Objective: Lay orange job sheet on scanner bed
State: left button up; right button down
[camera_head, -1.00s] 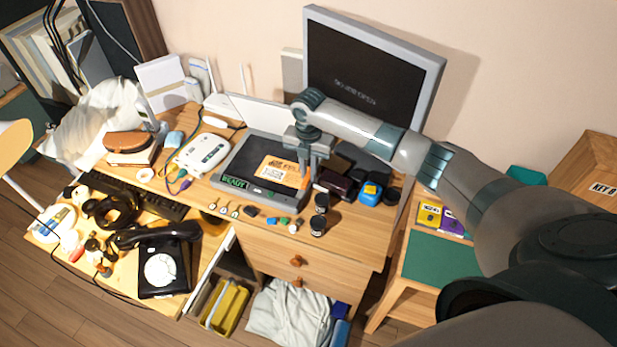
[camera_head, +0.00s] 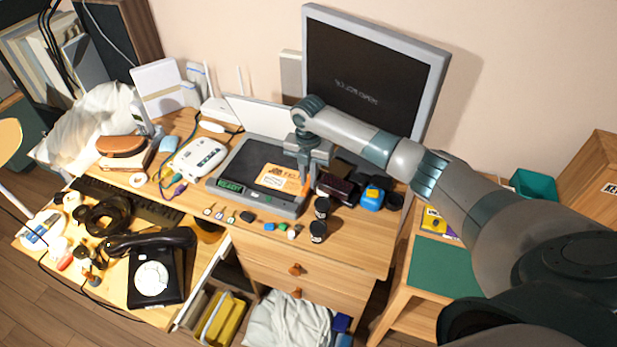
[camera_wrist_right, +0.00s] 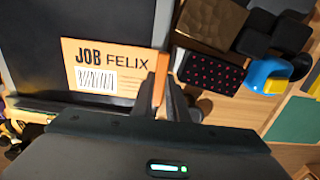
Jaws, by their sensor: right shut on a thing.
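The orange job sheet (camera_head: 274,178) lies over the dark scanner bed (camera_head: 243,158) in the head view; I cannot tell whether it rests flat on it. In the right wrist view the sheet (camera_wrist_right: 104,72) shows "JOB FELIX" and a barcode face up, with the dark scanner bed (camera_wrist_right: 30,50) beside and beyond it. My right gripper (camera_head: 305,185) is shut on the sheet's right edge, near the scanner's right side. Its fingers also show in the right wrist view (camera_wrist_right: 166,92). My left gripper is out of view.
The scanner's white lid (camera_head: 262,115) stands open behind the bed. Small loose pieces lie along the front. The monitor (camera_head: 375,75) stands behind.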

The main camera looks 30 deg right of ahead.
dwell(0.3)
jog(key=c, duration=1.7)
grip_release()
jog(key=shift+o, duration=0.2)
jog(key=shift+r, duration=0.1)
jog(key=shift+w+r, duration=0.1)
jog(key=shift+r, duration=0.1)
notch_tip(320, 180, up, 17)
jog(key=b, duration=0.4)
jog(key=shift+f, duration=0.15)
